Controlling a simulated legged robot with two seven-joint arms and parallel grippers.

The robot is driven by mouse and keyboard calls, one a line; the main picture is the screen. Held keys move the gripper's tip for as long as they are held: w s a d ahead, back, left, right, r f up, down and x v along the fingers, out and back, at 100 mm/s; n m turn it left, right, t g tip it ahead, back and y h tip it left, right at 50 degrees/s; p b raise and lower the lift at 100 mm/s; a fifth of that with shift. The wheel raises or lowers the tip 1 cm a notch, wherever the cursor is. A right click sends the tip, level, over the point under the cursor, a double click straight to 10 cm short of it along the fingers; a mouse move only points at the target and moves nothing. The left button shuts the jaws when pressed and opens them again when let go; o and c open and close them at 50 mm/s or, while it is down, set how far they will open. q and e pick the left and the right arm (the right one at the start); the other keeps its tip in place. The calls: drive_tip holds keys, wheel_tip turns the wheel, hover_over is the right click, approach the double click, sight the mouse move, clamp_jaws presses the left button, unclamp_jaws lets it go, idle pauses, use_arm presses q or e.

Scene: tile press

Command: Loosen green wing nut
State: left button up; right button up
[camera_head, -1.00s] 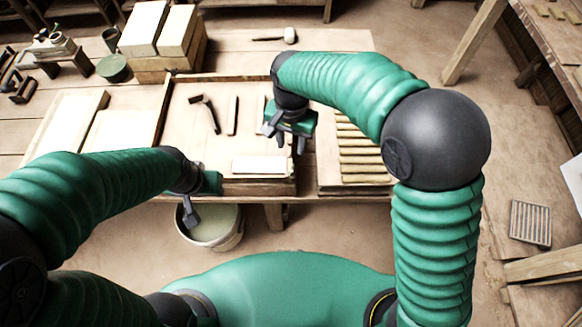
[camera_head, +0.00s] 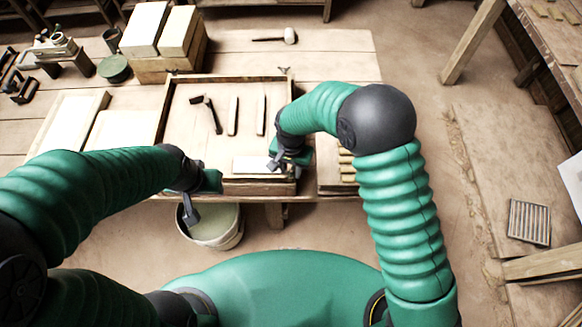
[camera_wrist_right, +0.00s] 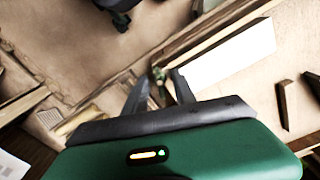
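In the right wrist view a small knob-like fitting (camera_wrist_right: 159,74) with a greenish part beside it shows between the fingertips. It looks like the green wing nut, but it is too small to make out clearly. My right gripper (camera_wrist_right: 160,80) is open around it, with a gap between the fingers; I cannot tell whether either touches it. In the head view my right gripper (camera_head: 276,163) is at the front right corner of the wooden tray (camera_head: 168,110), beside a pale slab (camera_head: 252,164), and hides the fitting. My left gripper (camera_head: 190,212) hangs over the bucket; its finger gap is unclear.
The bucket (camera_head: 236,236) stands below the table's front edge. A dark-headed tool (camera_head: 212,113) and two wooden strips (camera_head: 232,115) lie in the tray. A mallet (camera_head: 289,36) lies behind it. Ribbed boards (camera_head: 346,168) are right of the tray. The table's back right is clear.

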clamp_jaws()
drive_tip(key=n, duration=0.4)
drive_tip(key=shift+w, duration=0.1)
drive_tip(key=shift+o, duration=1.1)
unclamp_jaws()
